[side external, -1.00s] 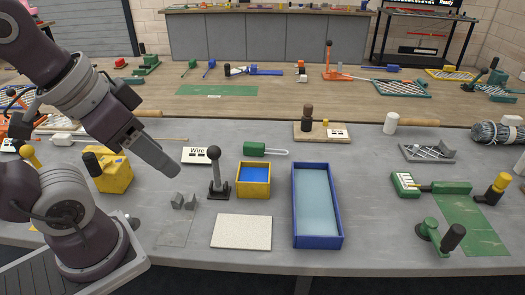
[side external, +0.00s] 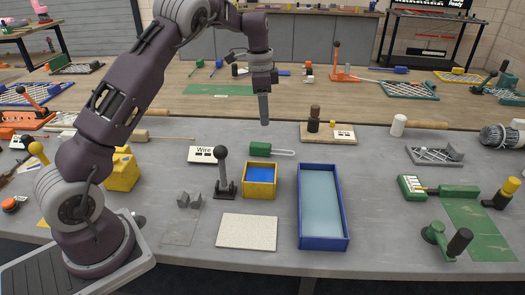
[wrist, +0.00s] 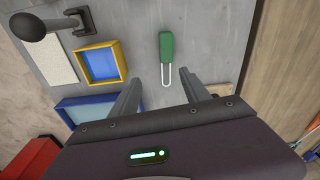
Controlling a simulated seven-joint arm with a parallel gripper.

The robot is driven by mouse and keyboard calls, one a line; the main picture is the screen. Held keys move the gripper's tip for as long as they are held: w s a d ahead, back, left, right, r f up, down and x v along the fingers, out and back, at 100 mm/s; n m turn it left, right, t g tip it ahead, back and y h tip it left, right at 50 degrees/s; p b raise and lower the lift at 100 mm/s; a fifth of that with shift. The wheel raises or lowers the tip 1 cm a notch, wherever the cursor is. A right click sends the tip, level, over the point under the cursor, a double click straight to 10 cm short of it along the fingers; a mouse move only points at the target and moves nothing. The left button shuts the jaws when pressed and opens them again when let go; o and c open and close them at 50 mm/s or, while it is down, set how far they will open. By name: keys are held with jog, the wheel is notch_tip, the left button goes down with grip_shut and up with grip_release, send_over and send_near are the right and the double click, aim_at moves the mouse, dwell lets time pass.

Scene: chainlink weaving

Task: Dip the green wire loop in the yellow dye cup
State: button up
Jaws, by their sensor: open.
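The green wire loop (side external: 257,148) lies flat on the grey table, a green block handle with a thin pale wire loop at its right end. It also shows in the wrist view (wrist: 167,50), its loop lying between my fingers in the picture. The yellow dye cup (side external: 249,191) is a square yellow-walled box with blue inside, just in front of the loop. It also shows in the wrist view (wrist: 121,58). My gripper (side external: 264,122) points down, open and empty, above the table near the loop. In the wrist view (wrist: 160,75) its fingers are apart.
A long blue-walled tray (side external: 345,215) of pale liquid stands right of the cup. A black-knobbed lever (side external: 221,175) stands left of it. A pale mat (side external: 247,231) lies in front. A wooden block (side external: 328,137) with a dark knob stands to the right.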

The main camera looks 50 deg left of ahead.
jog(key=m+g, duration=0.1)
jog(key=m, duration=0.1)
send_over(263, 145)
jog(key=f, duration=0.7)
jog(key=shift+w+a+f, duration=0.3)
jog(key=shift+w+a, duration=0.05)
jog(key=shift+w, duration=0.05)
jog(key=f, duration=0.6)
jog(key=shift+s+d+f, duration=0.2)
jog(key=shift+s+f, duration=0.05)
jog(key=shift+s, duration=0.15)
grip_shut()
